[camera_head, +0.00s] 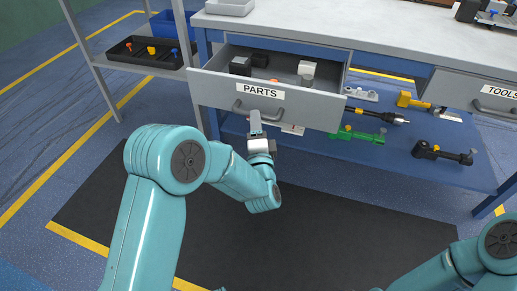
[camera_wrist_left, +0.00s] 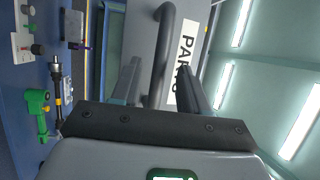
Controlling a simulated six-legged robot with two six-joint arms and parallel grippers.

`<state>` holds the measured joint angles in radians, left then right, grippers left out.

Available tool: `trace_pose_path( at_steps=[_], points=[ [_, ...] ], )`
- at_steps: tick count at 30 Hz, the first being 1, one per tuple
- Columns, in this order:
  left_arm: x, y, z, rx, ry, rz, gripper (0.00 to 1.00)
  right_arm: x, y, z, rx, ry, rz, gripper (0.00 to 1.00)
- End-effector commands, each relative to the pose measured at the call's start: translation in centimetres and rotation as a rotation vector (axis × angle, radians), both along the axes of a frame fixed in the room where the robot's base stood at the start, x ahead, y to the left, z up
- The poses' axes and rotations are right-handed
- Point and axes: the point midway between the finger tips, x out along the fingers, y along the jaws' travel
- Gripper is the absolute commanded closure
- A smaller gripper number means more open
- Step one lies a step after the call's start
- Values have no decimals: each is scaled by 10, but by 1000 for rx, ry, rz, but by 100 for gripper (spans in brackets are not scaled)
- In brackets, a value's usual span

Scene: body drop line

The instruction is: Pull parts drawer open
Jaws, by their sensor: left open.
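The parts drawer (camera_head: 310,102) is a grey drawer with a "PARTS" label, under the workbench. It stands pulled out, and its inside shows with several small blocks in it. Its dark bar handle (camera_head: 258,113) is on the front; in the left wrist view the handle (camera_wrist_left: 163,60) lies between the fingers. My left gripper (camera_head: 255,125) is at the handle, open, with a finger on each side of it; the wrist view shows the same gripper (camera_wrist_left: 160,85). Whether a finger touches the handle I cannot tell. The right gripper is out of view; only part of my right arm shows.
A closed tools drawer (camera_head: 470,92) is at the right. A blue lower shelf (camera_head: 380,165) holds a green tool (camera_head: 358,135), a yellow tool and a black tool (camera_head: 442,153). A side rack with a black tray (camera_head: 145,52) stands left. The dark floor mat is clear.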

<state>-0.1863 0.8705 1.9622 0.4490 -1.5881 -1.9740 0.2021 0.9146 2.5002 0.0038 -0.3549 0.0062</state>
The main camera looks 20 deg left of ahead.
Motion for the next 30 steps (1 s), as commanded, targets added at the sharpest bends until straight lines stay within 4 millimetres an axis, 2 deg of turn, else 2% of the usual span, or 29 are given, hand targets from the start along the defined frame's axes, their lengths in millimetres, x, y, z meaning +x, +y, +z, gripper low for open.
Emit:
trace_pose_path(
  at_steps=[6, 13, 19, 30],
  points=[
    [-57, -23, -9, 2, 7, -6, 56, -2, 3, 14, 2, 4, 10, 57],
    [-101, -40, -18, 2, 3, -5, 56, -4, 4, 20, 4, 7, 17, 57],
    [-117, -45, -22, 1, -1, -2, 56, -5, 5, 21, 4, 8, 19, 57],
    [-118, -45, -22, 1, -1, -1, 56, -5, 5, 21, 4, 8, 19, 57]
  ],
)
